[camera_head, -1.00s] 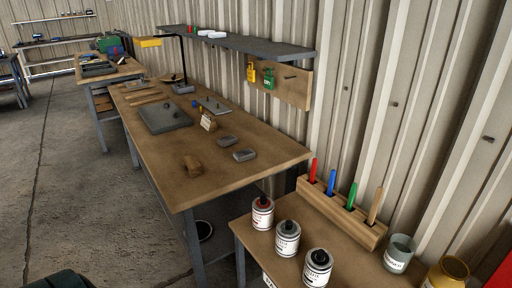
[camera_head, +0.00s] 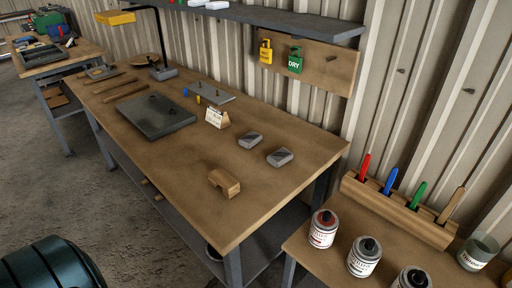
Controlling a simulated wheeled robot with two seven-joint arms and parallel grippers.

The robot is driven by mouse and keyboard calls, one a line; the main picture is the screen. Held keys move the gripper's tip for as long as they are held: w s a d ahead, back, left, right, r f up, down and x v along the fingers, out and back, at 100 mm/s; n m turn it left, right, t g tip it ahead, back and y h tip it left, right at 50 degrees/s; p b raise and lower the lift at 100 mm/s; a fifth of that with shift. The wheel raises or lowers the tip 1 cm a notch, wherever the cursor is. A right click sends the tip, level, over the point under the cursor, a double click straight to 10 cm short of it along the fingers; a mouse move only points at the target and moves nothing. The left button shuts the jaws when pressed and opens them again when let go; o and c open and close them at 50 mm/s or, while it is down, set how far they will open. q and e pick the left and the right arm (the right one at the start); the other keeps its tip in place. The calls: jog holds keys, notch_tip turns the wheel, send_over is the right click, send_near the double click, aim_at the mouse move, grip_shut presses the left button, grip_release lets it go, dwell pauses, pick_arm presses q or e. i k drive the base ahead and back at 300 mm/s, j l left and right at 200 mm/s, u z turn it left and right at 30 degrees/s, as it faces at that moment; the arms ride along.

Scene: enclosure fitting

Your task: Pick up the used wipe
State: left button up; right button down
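I cannot pick out a used wipe anywhere in the head view. Neither of my grippers is in view.
A side table at the lower right bears several labelled cans (camera_head: 323,228), a wooden rack (camera_head: 397,212) with coloured handles, and a grey-green pot (camera_head: 477,254). A grey shelf (camera_head: 270,16) overhangs the bench's back. Yellow and green tags (camera_head: 295,60) hang below. The bench's near end is largely clear.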

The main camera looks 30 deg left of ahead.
aim_at(281, 157)
jog(key=j, duration=1.3)
